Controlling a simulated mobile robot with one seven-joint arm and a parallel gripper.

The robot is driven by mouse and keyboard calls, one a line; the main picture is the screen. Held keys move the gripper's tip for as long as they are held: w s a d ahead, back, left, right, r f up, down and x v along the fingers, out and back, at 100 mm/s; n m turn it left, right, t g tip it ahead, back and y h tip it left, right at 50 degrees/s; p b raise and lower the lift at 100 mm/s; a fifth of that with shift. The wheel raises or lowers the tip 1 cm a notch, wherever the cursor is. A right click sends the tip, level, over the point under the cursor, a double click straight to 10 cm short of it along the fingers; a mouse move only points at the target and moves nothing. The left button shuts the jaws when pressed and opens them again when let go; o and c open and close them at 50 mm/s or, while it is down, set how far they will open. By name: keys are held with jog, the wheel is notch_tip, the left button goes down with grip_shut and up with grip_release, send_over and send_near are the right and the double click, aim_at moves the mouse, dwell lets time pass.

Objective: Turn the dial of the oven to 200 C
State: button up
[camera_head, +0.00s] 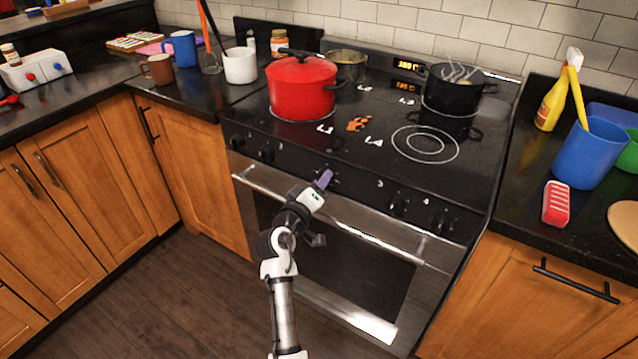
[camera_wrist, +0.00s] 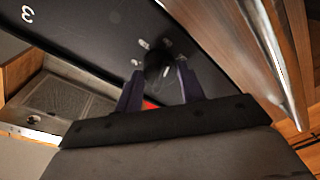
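The black oven dial (camera_wrist: 158,66) shows in the wrist view on the dark control panel, with small pale marks around it. My gripper (camera_wrist: 160,82) has its two purple fingers apart, one on each side of the dial. I cannot tell whether either finger touches it. In the head view my gripper (camera_head: 323,180) is at the middle of the front panel of the oven (camera_head: 345,250), hiding most of that dial. Two lit orange displays (camera_head: 407,65) stand at the back of the stove; their digits are too small to read surely.
Other dials sit on the panel, left (camera_head: 265,153) and right (camera_head: 398,204). The steel door handle (camera_head: 370,237) runs just below. A red pot (camera_head: 300,90) and a black steaming pot (camera_head: 453,92) stand on the stovetop. The floor (camera_head: 180,300) in front is clear.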

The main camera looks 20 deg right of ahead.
jog(key=c, duration=0.5)
jog(key=shift+f, duration=0.1)
jog(key=shift+b, duration=0.4)
jog(key=m+h+b, duration=0.1)
jog(key=m+b, duration=0.9)
jog(key=b, duration=0.5)
jog(key=shift+f, duration=0.15)
jog(key=shift+b, duration=0.4)
jog(key=o, duration=1)
